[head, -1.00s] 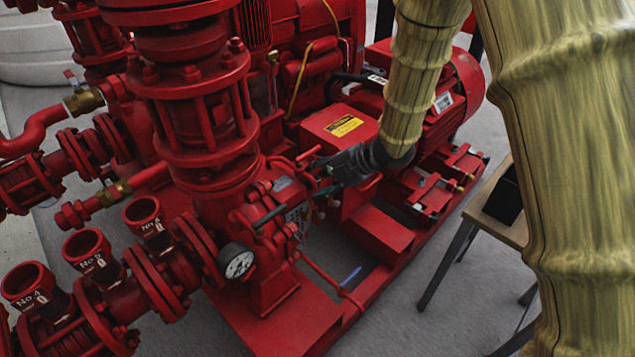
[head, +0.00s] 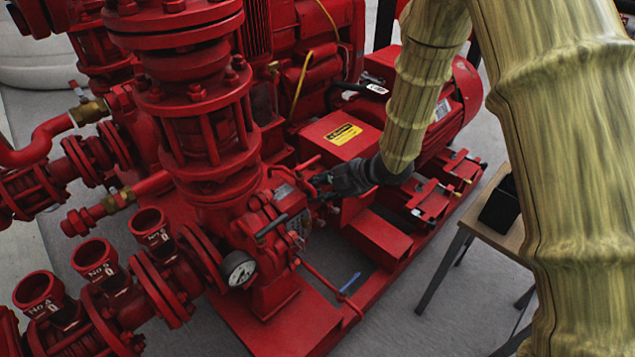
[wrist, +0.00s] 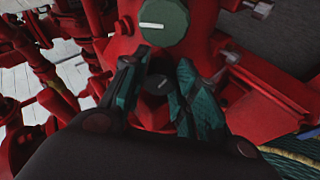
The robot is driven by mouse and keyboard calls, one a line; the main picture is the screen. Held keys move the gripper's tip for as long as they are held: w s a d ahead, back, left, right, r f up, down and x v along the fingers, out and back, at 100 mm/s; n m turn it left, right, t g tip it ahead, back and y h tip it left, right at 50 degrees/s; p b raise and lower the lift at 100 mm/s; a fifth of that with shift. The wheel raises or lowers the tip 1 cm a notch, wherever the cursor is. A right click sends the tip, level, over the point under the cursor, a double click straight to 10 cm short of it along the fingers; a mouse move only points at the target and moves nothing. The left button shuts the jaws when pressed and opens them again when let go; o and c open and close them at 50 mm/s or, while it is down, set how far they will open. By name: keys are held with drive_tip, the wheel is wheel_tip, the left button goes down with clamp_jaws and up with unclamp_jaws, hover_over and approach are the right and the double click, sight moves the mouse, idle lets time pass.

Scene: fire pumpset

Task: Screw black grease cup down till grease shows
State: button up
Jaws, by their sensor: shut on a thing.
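The black grease cup (wrist: 158,85) is a small round cap with a white line across its top, low on the red pump housing in the wrist view. My gripper (wrist: 161,76) has its teal fingers on either side of it and is shut on it. The cup's sides and the base under it are largely hidden by the fingers. A larger green round cap (wrist: 163,22), also with a white line, sits just beyond the fingertips. In the head view my gripper (head: 322,184) is at the red pump's bearing end; the cup cannot be made out there.
A pressure gauge (head: 238,268) and thick red pipework stand left of my gripper. A red box with a yellow label (head: 342,134) and the red motor (head: 455,100) lie behind and right. A wooden table (head: 508,232) stands at the right.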

drive_tip(key=shift+r+m+p, duration=0.15)
drive_tip(key=shift+m+p, duration=0.85)
drive_tip(key=shift+p, duration=0.1)
drive_tip(key=shift+m, duration=0.3)
drive_tip(key=shift+f, duration=0.2)
drive_tip(key=o, duration=1)
drive_tip(key=shift+d+t, duration=0.1)
drive_tip(key=shift+t, duration=0.2)
drive_tip(key=v, duration=1.2)
drive_tip(key=shift+f, duration=0.15)
